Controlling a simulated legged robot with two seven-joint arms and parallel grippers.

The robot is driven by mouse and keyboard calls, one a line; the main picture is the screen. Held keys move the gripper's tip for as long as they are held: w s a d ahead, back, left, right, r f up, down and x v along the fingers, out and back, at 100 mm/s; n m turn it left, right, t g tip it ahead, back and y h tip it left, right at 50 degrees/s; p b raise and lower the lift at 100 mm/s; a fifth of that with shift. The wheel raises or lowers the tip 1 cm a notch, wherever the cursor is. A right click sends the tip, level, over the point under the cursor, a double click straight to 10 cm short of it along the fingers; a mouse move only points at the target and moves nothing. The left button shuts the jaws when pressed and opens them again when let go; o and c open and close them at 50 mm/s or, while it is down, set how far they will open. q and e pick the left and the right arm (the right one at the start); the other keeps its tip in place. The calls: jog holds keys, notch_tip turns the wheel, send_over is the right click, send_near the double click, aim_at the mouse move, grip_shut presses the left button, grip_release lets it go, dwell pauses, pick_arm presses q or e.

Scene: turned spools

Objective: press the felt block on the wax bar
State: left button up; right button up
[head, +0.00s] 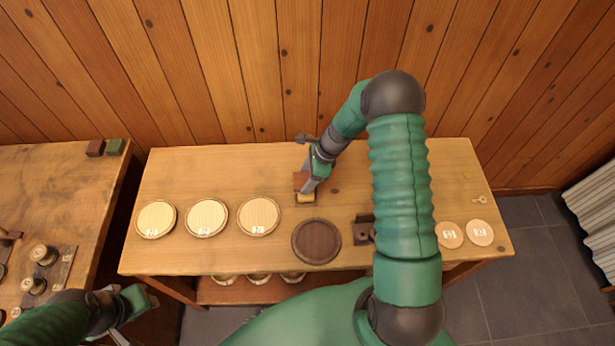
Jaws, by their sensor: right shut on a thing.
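My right gripper (309,186) reaches down to the middle back of the wooden table. It is shut on a small brown block, which I take to be the felt block (299,180). A yellow bar, which looks like the wax bar (306,198), lies just below the block in a small dark holder. The block and bar appear very close, but the gripper partly hides them and I cannot tell whether they touch. My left gripper (137,309) is low at the left, away from these things, and its jaws are unclear.
Three pale round discs in rims (206,218) stand at the left of the table (170,180). A dark round plate (316,241) is in front of the bar. A dark brown fixture (363,230) and two numbered discs (449,234) are to the right. A side bench (50,190) holds spools (43,254).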

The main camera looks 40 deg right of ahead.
aim_at(307, 179)
jog(key=shift+r+p, duration=0.3)
jog(key=shift+r, duration=0.1)
jog(key=p+v, duration=0.3)
jog(key=v, duration=0.1)
jog(key=shift+w+r+p, duration=0.15)
jog(key=shift+w+p, duration=0.15)
jog(key=shift+p, duration=0.05)
jog(key=shift+a+r+p, duration=0.2)
jog(key=shift+r+p, duration=0.25)
jog(key=shift+r, duration=0.1)
jog(key=shift+a+r+p, duration=0.2)
jog(key=shift+r+p, duration=0.25)
jog(key=shift+r, duration=0.1)
jog(key=shift+a, duration=0.1)
jog(key=shift+d+f, duration=0.15)
jog(key=shift+d, duration=0.2)
